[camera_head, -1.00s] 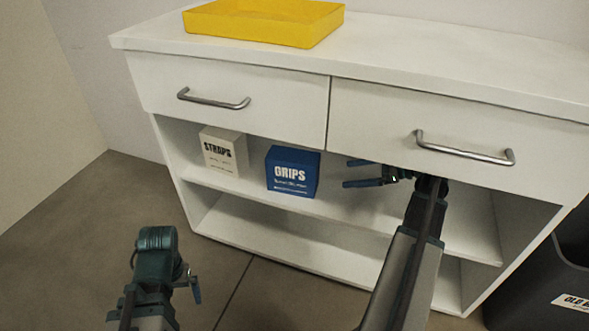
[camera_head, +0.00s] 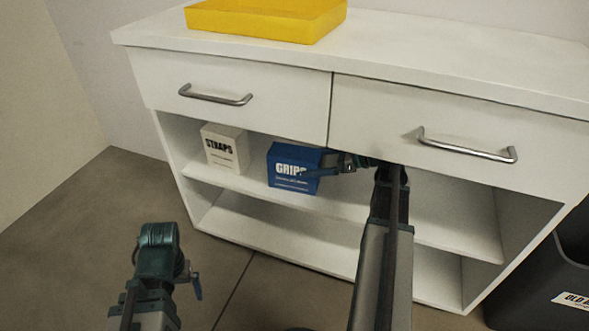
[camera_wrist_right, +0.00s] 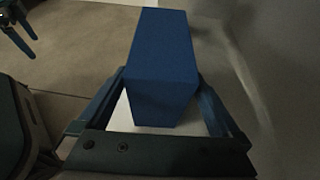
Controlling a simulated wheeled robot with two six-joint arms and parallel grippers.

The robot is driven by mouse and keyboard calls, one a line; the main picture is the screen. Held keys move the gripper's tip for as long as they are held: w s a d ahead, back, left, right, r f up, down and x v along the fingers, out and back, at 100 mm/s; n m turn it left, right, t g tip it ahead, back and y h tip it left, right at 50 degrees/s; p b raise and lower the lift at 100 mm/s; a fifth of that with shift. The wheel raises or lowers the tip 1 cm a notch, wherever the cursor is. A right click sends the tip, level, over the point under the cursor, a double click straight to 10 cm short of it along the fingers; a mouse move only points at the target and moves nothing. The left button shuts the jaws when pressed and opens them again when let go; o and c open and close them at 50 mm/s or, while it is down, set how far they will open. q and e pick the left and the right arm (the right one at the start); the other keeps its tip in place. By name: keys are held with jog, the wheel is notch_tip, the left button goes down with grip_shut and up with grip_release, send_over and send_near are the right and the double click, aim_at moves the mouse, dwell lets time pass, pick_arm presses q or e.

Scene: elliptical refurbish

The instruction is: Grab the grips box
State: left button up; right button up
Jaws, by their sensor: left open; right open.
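The blue grips box (camera_head: 290,171) stands on the cabinet's upper shelf, right of the white straps box. In the right wrist view the box (camera_wrist_right: 161,62) lies between the two spread fingers of my right gripper (camera_wrist_right: 162,85). The gripper is open, and I cannot tell whether either finger touches the box. My left gripper (camera_head: 195,282) is low in front of the cabinet, away from the boxes; its fingers are only partly visible.
The white straps box (camera_head: 224,148) stands left of the grips box. The drawers with metal handles (camera_head: 466,146) overhang the shelf (camera_head: 420,236). A yellow tray (camera_head: 265,22) rests on the cabinet top. A dark bin (camera_head: 545,280) stands at the right. The lower shelf looks empty.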

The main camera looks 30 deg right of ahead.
aim_at(299, 165)
jog(key=b+x, duration=0.2)
jog(key=x, duration=0.3)
pick_arm(q)
jog(key=shift+f, duration=0.95)
pick_arm(e)
jog(key=shift+c, duration=0.2)
jog(key=c, duration=1.3)
jog(key=shift+c, duration=0.2)
pick_arm(q)
jog(key=shift+r, duration=0.1)
